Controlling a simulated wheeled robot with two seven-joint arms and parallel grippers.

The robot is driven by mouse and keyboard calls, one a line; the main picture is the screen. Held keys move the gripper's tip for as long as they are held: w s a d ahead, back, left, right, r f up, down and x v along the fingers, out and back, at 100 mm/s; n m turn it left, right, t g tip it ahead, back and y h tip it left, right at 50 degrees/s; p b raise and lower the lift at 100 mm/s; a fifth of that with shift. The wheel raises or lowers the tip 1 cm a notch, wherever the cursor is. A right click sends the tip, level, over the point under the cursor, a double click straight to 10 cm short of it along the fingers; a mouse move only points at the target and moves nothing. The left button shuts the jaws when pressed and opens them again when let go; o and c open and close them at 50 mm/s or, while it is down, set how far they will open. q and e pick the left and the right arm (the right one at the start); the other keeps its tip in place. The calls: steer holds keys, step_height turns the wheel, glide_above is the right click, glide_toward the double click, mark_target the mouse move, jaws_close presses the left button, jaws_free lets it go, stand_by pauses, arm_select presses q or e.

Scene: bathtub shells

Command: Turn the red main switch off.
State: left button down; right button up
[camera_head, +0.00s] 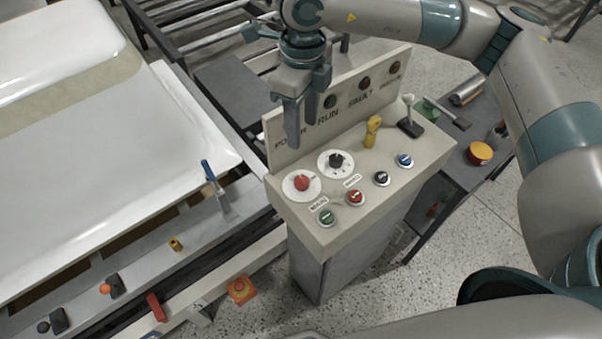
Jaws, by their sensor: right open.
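The red main switch (302,183) is a red rotary knob on a round white dial at the left end of the sloped beige control panel (390,190). Its exact pointing direction is too small to tell. My right gripper (299,128) hangs fingers-down from the arm that comes in from the right. It is open and empty, above and behind the red switch in the picture, in front of the panel's upright label board. It appears apart from the switch. My left gripper is not in view.
A black rotary knob (336,161) sits close beside the red switch. Several push buttons, a yellow key-like handle (372,131) and a lever (409,118) share the panel. A white tub shell (110,140) lies left. An orange-based red button (241,289) is lower left.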

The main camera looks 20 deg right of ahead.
mark_target(302, 180)
steer(key=shift+f, duration=0.1)
step_height(302, 180, down, 16)
steer(key=p, duration=0.6)
steer(key=shift+r+p, duration=0.25)
steer(key=shift+p, duration=0.15)
steer(key=shift+f, duration=0.85)
